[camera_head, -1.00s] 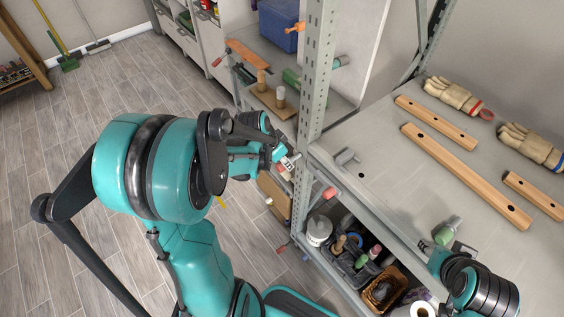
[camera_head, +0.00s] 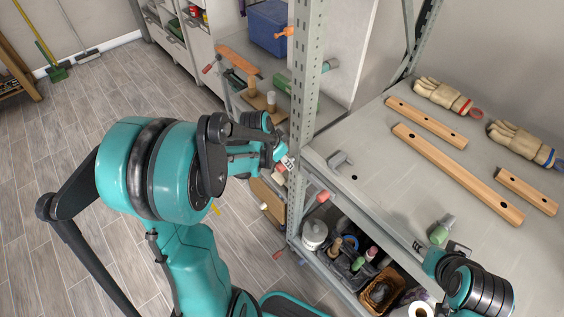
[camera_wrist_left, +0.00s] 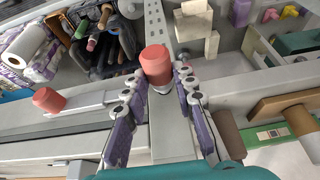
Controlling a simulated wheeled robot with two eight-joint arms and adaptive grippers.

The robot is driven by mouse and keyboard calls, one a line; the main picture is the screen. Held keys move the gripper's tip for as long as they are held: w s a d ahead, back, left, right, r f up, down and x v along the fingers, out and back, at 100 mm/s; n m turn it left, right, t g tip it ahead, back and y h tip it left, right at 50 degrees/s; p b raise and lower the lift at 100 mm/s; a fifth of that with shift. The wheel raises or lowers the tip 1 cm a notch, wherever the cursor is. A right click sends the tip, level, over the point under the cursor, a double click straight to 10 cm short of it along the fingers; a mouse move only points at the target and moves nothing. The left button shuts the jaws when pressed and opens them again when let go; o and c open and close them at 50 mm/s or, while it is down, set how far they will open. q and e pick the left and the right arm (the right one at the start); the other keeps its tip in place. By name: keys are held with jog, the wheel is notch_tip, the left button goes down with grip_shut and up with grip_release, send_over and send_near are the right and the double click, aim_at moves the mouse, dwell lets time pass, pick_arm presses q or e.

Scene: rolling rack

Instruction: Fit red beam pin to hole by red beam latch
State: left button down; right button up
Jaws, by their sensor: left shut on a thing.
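My left gripper (camera_head: 284,162) is beside the rack's upright post in the head view. In the left wrist view its two purple-padded fingers (camera_wrist_left: 158,88) are shut on a red-capped pin (camera_wrist_left: 156,64), whose cap points away from the palm. The pin's lower end is hidden.
The metal post (camera_head: 304,90) stands close by my left gripper.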

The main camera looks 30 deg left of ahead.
pick_arm(q)
jog(key=shift+w+d, duration=0.25)
jog(key=shift+w, duration=0.35)
jog(key=shift+w, duration=0.15)
jog(key=c, duration=1.1)
grip_release()
jog(key=shift+c, duration=0.2)
jog(key=v, duration=1.2)
